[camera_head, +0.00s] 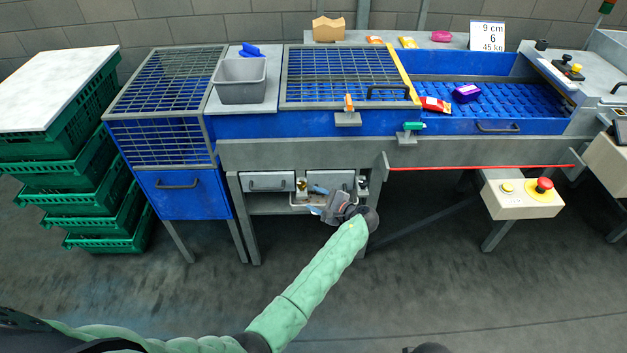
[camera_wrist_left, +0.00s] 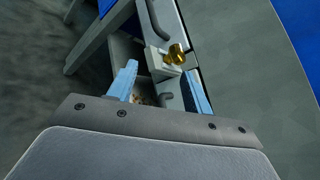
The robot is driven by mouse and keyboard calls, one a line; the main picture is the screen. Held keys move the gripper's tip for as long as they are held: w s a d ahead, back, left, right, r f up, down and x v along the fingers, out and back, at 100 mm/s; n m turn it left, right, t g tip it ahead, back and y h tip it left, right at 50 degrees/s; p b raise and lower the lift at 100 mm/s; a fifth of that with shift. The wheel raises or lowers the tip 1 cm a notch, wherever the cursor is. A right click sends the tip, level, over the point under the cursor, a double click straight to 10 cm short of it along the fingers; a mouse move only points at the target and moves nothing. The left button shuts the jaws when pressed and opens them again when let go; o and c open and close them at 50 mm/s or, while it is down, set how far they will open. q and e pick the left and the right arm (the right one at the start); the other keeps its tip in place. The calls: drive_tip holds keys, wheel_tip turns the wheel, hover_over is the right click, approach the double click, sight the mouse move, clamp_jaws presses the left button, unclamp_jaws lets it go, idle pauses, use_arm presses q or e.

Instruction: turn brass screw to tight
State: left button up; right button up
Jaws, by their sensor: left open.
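The brass screw (camera_wrist_left: 176,54) sits on a pale block in the left wrist view, just beyond the fingertips. In the head view a brass screw (camera_head: 302,184) shows beside the left drawer under the machine. My left gripper (camera_head: 316,200) reaches up to the drawer area, with blue fingers. In the left wrist view its fingers (camera_wrist_left: 160,86) are spread apart, with nothing held between them. The screw lies ahead of the gap between them, nearer the right finger, and appears apart from both. My right gripper does not show.
Two drawers, one of them the left drawer (camera_head: 270,182), flank the screw. A small tray (camera_head: 298,203) is below it. A red rod (camera_head: 480,168) and a control box (camera_head: 521,198) with a red button stand to the right. Green crates (camera_head: 70,170) stand at the left. The floor in front is clear.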

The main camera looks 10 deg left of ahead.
sight(305, 186)
use_arm(q)
drive_tip(key=m, duration=0.3)
drive_tip(key=m+t+y, duration=0.1)
drive_tip(key=m, duration=0.2)
drive_tip(key=w+r+m+t+y, duration=0.1)
drive_tip(key=m, duration=0.1)
drive_tip(key=shift+d+m, duration=0.1)
drive_tip(key=shift+m, duration=0.3)
drive_tip(key=p+x, duration=0.2)
drive_tip(key=x, duration=0.4)
drive_tip(key=shift+w+r, duration=0.15)
drive_tip(key=shift+x, duration=0.75)
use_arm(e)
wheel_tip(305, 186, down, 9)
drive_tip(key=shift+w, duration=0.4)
use_arm(q)
drive_tip(key=shift+c, duration=0.2)
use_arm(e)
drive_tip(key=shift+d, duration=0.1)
use_arm(q)
drive_tip(key=c, duration=0.9)
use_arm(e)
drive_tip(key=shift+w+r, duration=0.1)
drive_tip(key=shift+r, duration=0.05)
